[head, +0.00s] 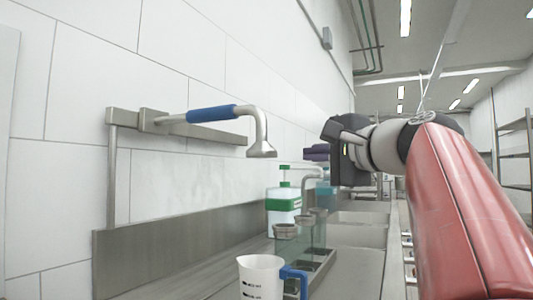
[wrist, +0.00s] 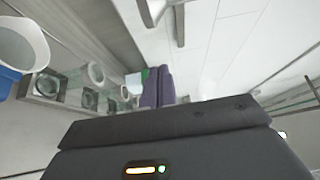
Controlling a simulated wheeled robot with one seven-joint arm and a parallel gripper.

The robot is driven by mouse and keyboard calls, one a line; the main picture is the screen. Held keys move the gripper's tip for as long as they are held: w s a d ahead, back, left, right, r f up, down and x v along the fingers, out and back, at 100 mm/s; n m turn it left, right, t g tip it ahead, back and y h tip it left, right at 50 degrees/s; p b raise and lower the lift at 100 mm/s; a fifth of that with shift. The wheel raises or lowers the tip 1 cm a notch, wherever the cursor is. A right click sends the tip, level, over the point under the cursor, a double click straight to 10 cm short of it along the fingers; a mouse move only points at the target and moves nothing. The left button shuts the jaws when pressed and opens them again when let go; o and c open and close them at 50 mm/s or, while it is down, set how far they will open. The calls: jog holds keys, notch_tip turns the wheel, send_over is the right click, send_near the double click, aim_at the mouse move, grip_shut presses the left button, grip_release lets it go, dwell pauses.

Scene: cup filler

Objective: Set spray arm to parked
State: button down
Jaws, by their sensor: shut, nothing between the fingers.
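The spray arm (head: 260,130) is a bent metal tube with a blue grip sleeve (head: 212,114) and a downward nozzle. It reaches out to the right from a metal bracket (head: 150,120) on the wall. Part of it shows at the top of the wrist view (wrist: 150,10). My gripper (head: 312,153) is to the right of the nozzle, apart from it and touching nothing that I can see. Its two purple fingers are together in the wrist view (wrist: 158,85), with nothing between them.
A white measuring jug (head: 260,275) with a blue handle stands on the counter in front. Behind it are a rack of cups (head: 286,231) and a green-and-white bottle (head: 283,205). A metal backsplash (head: 160,255) runs along the wall. Shelving (head: 513,155) stands far right.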

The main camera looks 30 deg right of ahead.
aim_at(266, 152)
jog(key=w+a, duration=0.4)
jog(key=shift+w+a+p, duration=0.2)
jog(key=shift+w+p, duration=0.1)
jog(key=shift+w, duration=0.1)
jog(key=s+a, duration=0.4)
jog(key=a, duration=0.1)
jog(key=shift+a+b, duration=0.15)
jog(key=shift+b, duration=0.2)
